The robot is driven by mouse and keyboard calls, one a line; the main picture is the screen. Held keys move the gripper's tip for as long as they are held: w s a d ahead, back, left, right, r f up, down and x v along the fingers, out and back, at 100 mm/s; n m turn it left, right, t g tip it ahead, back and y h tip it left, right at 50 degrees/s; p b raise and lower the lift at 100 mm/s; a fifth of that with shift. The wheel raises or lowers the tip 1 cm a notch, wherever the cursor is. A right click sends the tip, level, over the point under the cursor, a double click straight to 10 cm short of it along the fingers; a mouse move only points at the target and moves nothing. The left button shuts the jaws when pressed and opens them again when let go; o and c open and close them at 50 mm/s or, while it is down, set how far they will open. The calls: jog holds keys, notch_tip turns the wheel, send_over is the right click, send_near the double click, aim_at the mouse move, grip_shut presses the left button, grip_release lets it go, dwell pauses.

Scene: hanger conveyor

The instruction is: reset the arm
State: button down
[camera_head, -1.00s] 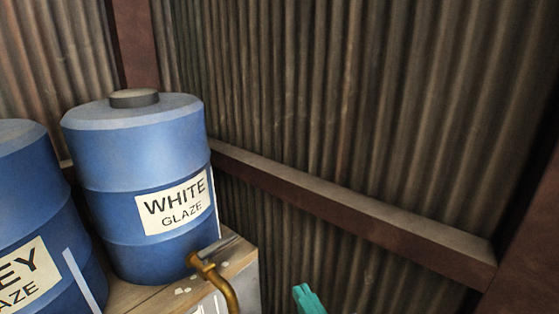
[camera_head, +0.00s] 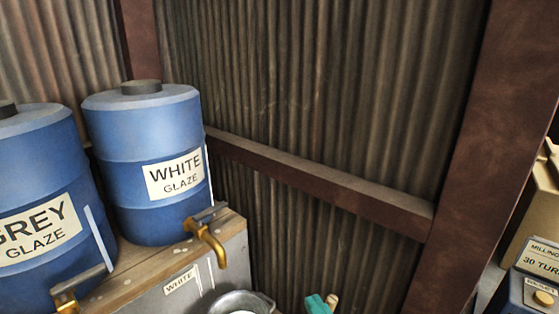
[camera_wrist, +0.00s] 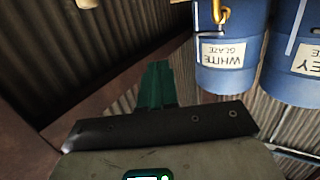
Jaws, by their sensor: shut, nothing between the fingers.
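My gripper (camera_head: 318,304) shows only as teal fingertips at the bottom edge of the head view, right of the bench with the drums. In the wrist view its teal fingers (camera_wrist: 157,86) are together, with nothing held between them. They point toward the corrugated wall and stand apart from the drums. The rest of my arm is out of the head view.
A blue WHITE GLAZE drum (camera_head: 150,160) and a GREY GLAZE drum (camera_head: 40,200) stand on a wooden-topped bench (camera_head: 150,268) with brass taps. A metal bucket (camera_head: 240,303) is below. Rusty beams and corrugated wall (camera_head: 330,90) lie behind. Labelled boxes (camera_head: 540,262) are at right.

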jog(key=s+d+f+m+g+h, duration=0.1)
jog(key=s+d+f+g+h, duration=0.3)
jog(key=d+f, duration=0.45)
jog(key=s+d+f+m+g+h, duration=0.15)
jog(key=s+d+f+g, duration=0.25)
jog(key=s+d+f, duration=0.45)
jog(key=s+d+f+m+g, duration=0.1)
jog(key=s+d+f+g, duration=0.1)
jog(key=s, duration=0.5)
jog(key=s+d+f+m+g, duration=0.1)
jog(key=s+d+f+g, duration=0.1)
jog(key=s+f+g, duration=0.2)
jog(key=s+f, duration=0.2)
jog(key=s, duration=0.1)
jog(key=shift+d+f+g, duration=0.15)
jog(key=shift+g, duration=0.25)
